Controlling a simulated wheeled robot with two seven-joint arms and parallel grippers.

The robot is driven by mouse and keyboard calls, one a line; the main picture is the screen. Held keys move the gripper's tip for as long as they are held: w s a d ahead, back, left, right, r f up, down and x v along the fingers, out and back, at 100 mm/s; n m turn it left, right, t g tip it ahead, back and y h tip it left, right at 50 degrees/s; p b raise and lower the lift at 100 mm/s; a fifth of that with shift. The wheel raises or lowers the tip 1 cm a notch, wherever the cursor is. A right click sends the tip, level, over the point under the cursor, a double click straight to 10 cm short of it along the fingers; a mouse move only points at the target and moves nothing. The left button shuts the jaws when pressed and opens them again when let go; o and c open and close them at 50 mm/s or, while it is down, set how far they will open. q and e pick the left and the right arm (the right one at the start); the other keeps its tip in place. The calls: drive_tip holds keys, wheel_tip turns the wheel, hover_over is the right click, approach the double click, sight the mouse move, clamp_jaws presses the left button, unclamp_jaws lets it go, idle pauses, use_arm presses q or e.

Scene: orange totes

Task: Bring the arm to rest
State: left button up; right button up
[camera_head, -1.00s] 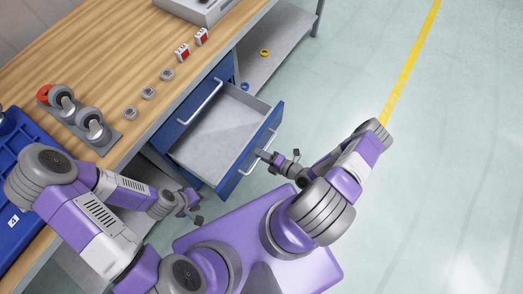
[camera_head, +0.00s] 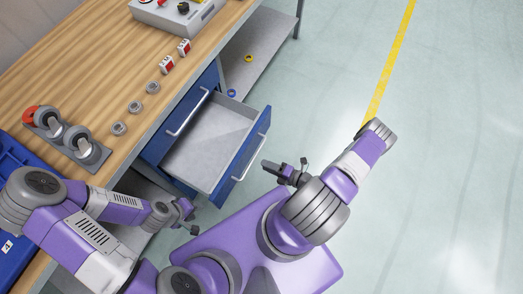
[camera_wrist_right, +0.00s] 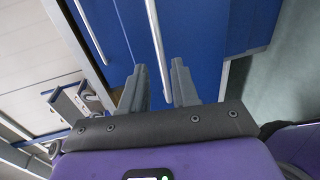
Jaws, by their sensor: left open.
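My right gripper (camera_head: 286,166) is open and empty, just right of the open blue drawer (camera_head: 236,170) and apart from its handle (camera_head: 246,163) in the head view. In the right wrist view its two fingers (camera_wrist_right: 159,72) stand apart, with blue drawer fronts and a long handle (camera_wrist_right: 157,40) behind them. My left gripper (camera_head: 188,214) is open and empty, low beside the workbench, left of the drawer's near corner. The drawer stands pulled out, and its grey inside looks empty.
The wooden workbench (camera_head: 95,65) carries grey rings (camera_head: 135,107), red-and-white blocks (camera_head: 167,65), caster wheels (camera_head: 78,142) and a grey control box (camera_head: 180,12). A blue tote (camera_head: 12,165) is at the left. A lower shelf (camera_head: 262,50) holds small rings. Floor at the right is clear.

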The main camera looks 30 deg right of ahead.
drive_tip(key=shift+s, duration=0.1)
idle(0.5)
drive_tip(key=s+a+r+n+g+y, duration=0.2)
drive_tip(key=s+a+n+g, duration=0.5)
drive_tip(key=n, duration=0.6)
drive_tip(key=s+a+r+n+g+y, duration=0.1)
drive_tip(key=s+a+n+g+y, duration=0.1)
drive_tip(key=a+n+g, duration=0.65)
drive_tip(key=w+d+r+n+t+h, duration=0.1)
drive_tip(key=w+n+h, duration=0.2)
drive_tip(key=n, duration=0.9)
drive_tip(key=w+d+r+n+t+h, duration=0.1)
drive_tip(key=w+n+h, duration=0.3)
drive_tip(key=n, duration=0.8)
drive_tip(key=shift+w+d+r, duration=0.15)
drive_tip(key=shift+w+r, duration=0.1)
drive_tip(key=shift+r, duration=0.5)
drive_tip(key=shift+s+t, duration=0.1)
drive_tip(key=shift+t, duration=0.15)
